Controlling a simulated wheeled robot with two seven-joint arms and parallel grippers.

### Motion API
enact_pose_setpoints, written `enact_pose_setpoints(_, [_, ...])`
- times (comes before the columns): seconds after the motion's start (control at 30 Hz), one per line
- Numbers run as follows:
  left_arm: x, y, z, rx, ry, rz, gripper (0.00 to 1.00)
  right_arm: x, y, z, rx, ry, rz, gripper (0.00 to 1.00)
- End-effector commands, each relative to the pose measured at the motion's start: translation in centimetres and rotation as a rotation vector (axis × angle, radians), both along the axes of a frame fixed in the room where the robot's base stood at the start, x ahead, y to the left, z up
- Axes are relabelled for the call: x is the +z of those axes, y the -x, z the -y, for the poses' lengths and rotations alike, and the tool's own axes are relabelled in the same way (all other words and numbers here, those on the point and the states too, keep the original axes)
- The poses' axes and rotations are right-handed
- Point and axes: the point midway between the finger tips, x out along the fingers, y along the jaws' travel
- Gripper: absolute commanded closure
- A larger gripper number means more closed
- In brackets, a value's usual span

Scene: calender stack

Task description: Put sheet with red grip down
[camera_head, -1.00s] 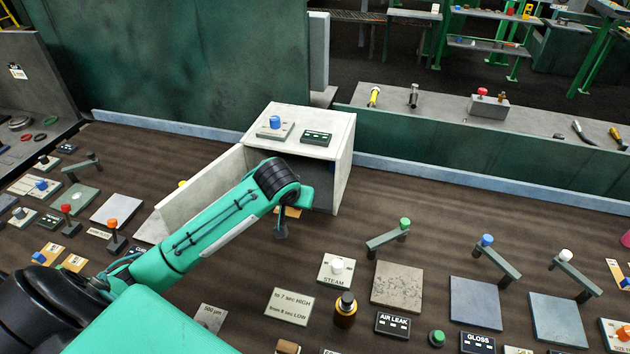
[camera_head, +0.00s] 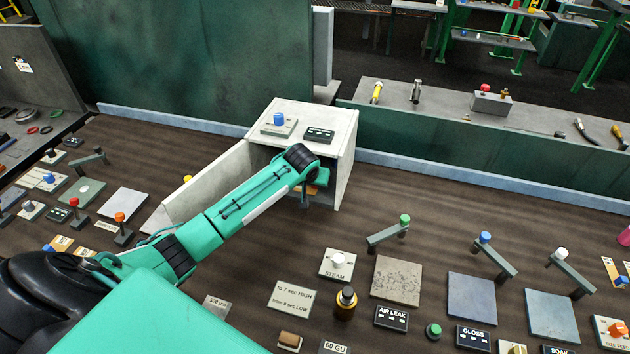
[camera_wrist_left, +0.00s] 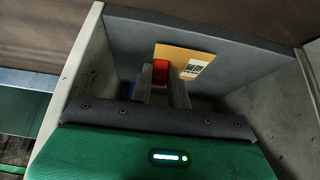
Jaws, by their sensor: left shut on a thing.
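My left gripper (camera_wrist_left: 163,88) is inside the open front of a pale box (camera_head: 342,165), and its fingers are shut on a red grip (camera_wrist_left: 160,70). The sheet itself cannot be told apart from the grey surfaces around the grip. A yellow-orange card with a barcode (camera_wrist_left: 185,60) is just beyond the fingers; a bit of orange also shows beside the gripper (camera_head: 304,196) in the head view. The box interior is mostly hidden by my left arm there. My right gripper is not in view.
A blue-knobbed plate (camera_head: 279,124) and a black label (camera_head: 319,135) sit on the box top. Left of the box stand orange-topped (camera_head: 120,222) and red-topped levers (camera_head: 75,208). Right are several square plates, such as a speckled one (camera_head: 397,280).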

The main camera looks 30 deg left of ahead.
Motion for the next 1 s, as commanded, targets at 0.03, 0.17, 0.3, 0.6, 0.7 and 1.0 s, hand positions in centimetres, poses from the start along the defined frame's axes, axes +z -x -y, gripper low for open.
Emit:
enact_pose_setpoints(0.03, [-0.1,-0.6,-0.1,0.001,0.000,-0.001,1.00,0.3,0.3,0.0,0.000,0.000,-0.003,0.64])
enact_pose_setpoints(0.17, [-1.2,-1.5,-0.4,0.001,-0.001,-0.001,1.00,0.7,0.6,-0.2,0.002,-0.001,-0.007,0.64])
enact_pose_setpoints(0.3, [-1.6,-1.8,-0.4,-0.001,-0.001,0.000,1.00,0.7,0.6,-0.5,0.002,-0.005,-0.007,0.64])
enact_pose_setpoints(0.6, [-1.8,-1.8,-0.4,-0.001,-0.001,0.000,1.00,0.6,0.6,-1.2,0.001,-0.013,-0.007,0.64])
enact_pose_setpoints(0.7, [-1.9,-1.8,-0.4,-0.001,-0.001,0.001,0.69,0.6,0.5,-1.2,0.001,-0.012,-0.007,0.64])
enact_pose_setpoints(1.0, [-1.8,-1.8,-0.4,-0.001,-0.001,0.001,0.61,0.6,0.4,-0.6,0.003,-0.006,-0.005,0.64])
